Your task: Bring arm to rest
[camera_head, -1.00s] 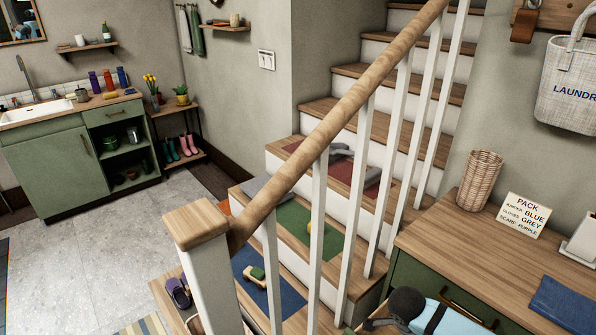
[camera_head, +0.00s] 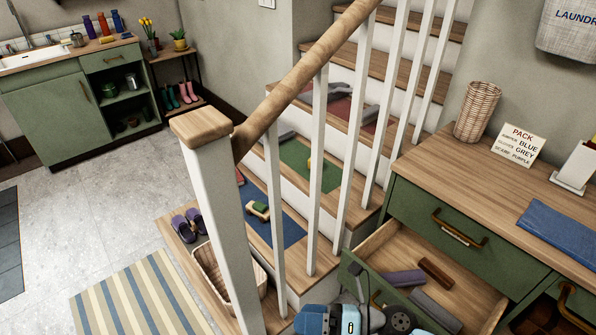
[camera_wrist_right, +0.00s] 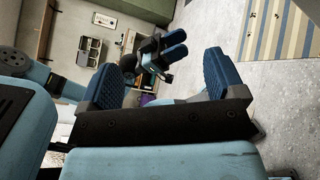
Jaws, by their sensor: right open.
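My right gripper (camera_head: 330,319) is at the bottom edge of the head view, beside the left end of an open drawer (camera_head: 372,246). In the right wrist view its two dark blue fingers (camera_wrist_right: 160,82) stand wide apart with nothing held between them. My other gripper (camera_wrist_right: 170,47) shows beyond them in the wrist view, small and with its blue pads close together; whether it is shut is unclear. It cannot be made out in the head view.
The drawer holds grey and brown items (camera_head: 405,278). A wooden banister (camera_head: 310,75) and white posts stand left of the cabinet. Stairs carry coloured mats (camera_head: 283,232). A basket (camera_head: 207,268) and purple shoes (camera_head: 187,224) sit at the lowest step. The floor (camera_head: 100,200) is mostly clear.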

